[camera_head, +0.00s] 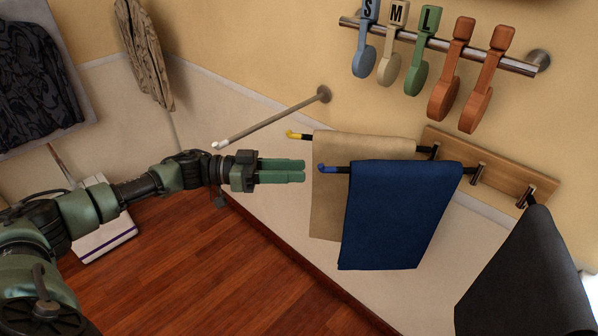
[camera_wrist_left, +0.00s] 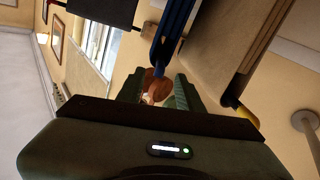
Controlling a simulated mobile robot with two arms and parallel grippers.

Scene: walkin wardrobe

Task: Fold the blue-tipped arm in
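The blue-tipped arm (camera_head: 327,169) sticks out to the left from the wall rack, with dark blue trousers (camera_head: 400,215) draped over it. My left gripper (camera_head: 304,171) is a short way left of the blue tip, its fingers pointing at it and apart from it. In the left wrist view the gripper (camera_wrist_left: 158,88) shows a gap between its fingers, and the blue tip (camera_wrist_left: 163,52) lies just beyond. Most of the arm is hidden under the trousers. My right gripper is not in view.
A yellow-tipped arm (camera_head: 297,135) with beige trousers (camera_head: 325,200) is close behind. Dark trousers (camera_head: 525,280) hang at the right. A bare rod (camera_head: 270,120) sticks out from the wall behind my gripper.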

